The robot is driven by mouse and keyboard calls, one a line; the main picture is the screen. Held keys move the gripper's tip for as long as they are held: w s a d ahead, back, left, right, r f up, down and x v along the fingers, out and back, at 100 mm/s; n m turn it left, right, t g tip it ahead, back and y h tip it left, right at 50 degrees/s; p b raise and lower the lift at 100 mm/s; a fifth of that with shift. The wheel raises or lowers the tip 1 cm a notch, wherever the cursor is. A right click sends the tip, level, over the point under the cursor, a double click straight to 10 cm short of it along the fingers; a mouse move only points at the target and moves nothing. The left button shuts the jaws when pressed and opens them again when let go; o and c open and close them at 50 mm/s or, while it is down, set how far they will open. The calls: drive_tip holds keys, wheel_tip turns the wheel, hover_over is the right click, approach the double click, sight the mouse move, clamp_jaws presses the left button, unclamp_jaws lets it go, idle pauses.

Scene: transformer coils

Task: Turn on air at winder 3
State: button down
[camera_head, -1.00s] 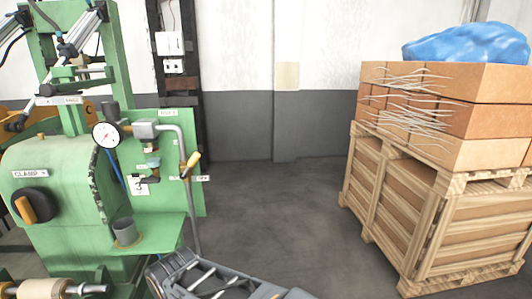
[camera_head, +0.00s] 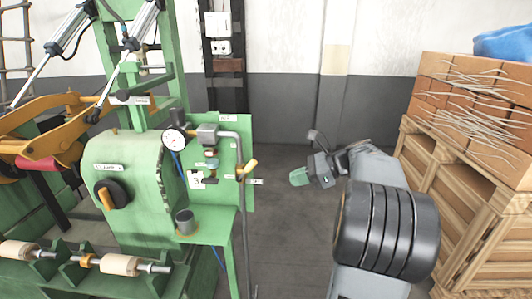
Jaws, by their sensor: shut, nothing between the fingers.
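The green winder (camera_head: 135,165) stands at the left, with a green air panel (camera_head: 236,130) on its right. A tag reading 3 (camera_head: 196,179) hangs on the panel. A grey pipe runs across and down the panel's right side. On it sits a valve with a yellow handle (camera_head: 249,167), tilted up to the right. A round white pressure gauge (camera_head: 174,139) is at the panel's upper left; its reading is too small to tell. My gripper (camera_head: 299,177) is shut and empty, to the right of the yellow handle and apart from it, pointing left.
A black knob with an orange grip (camera_head: 112,194) is on the winder under a CLAMP label. A grey cup (camera_head: 184,221) stands on a green shelf below the panel. Wooden crates (camera_head: 415,150) with boxes stand at the right. Grey floor is open between.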

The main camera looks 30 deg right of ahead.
drive_tip(key=d+r+m+t, duration=0.1)
drive_tip(key=d+r+m, duration=0.1)
drive_tip(key=d+r, duration=0.1)
drive_tip(key=p, duration=0.2)
approach(253, 167)
wheel_tip(253, 167, down, 4)
drive_tip(key=w+a, duration=0.3)
drive_tip(key=shift+w+a+r+t+y, duration=0.25)
drive_tip(key=shift+w+a+t+y, duration=0.15)
drive_tip(key=shift+w+a, duration=0.1)
drive_tip(key=shift+r, duration=0.1)
